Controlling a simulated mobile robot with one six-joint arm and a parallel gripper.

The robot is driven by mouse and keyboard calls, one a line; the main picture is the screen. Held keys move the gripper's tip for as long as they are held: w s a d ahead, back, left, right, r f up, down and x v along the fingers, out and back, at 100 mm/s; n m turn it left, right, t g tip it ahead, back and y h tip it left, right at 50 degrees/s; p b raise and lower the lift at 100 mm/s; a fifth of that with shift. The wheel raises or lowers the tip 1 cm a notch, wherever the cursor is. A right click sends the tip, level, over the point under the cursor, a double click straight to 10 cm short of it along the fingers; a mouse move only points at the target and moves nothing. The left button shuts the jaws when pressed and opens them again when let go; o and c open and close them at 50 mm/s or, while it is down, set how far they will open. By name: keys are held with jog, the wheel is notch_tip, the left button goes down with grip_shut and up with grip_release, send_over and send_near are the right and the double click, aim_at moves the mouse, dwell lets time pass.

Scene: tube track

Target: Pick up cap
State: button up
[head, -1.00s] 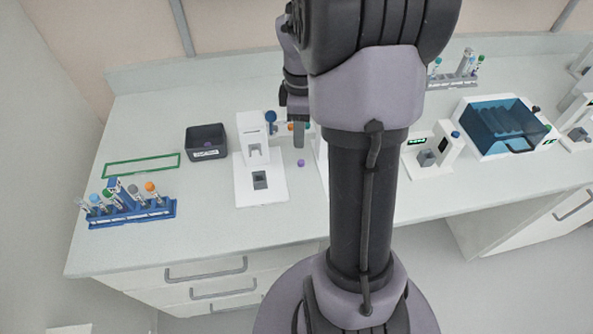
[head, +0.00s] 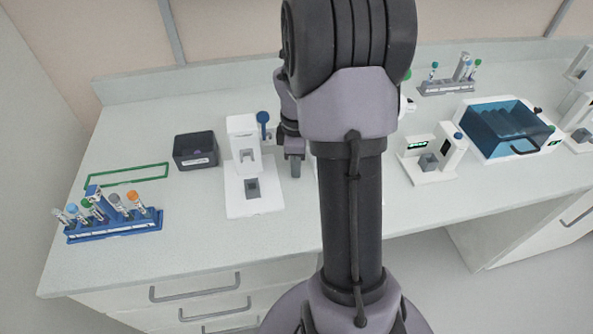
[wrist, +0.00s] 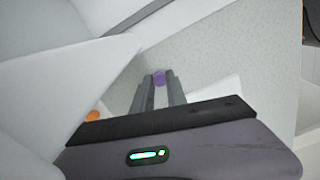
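The small purple cap (wrist: 158,77) shows in the wrist view on the pale counter, at the tips of my gripper's two fingers. My gripper (wrist: 158,82) is open, with one fingertip to each side of the cap; I cannot tell whether either touches it. In the head view my gripper (head: 294,168) points down close to the counter, just right of the white device (head: 245,160). The cap is hidden in the head view.
An orange cap (wrist: 93,115) shows at the left in the wrist view. A dark bin (head: 195,151), a blue tube rack (head: 113,226) and a green outline (head: 127,174) lie to the left. White instruments and a grey rack (head: 446,88) stand to the right.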

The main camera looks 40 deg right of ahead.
grip_shut()
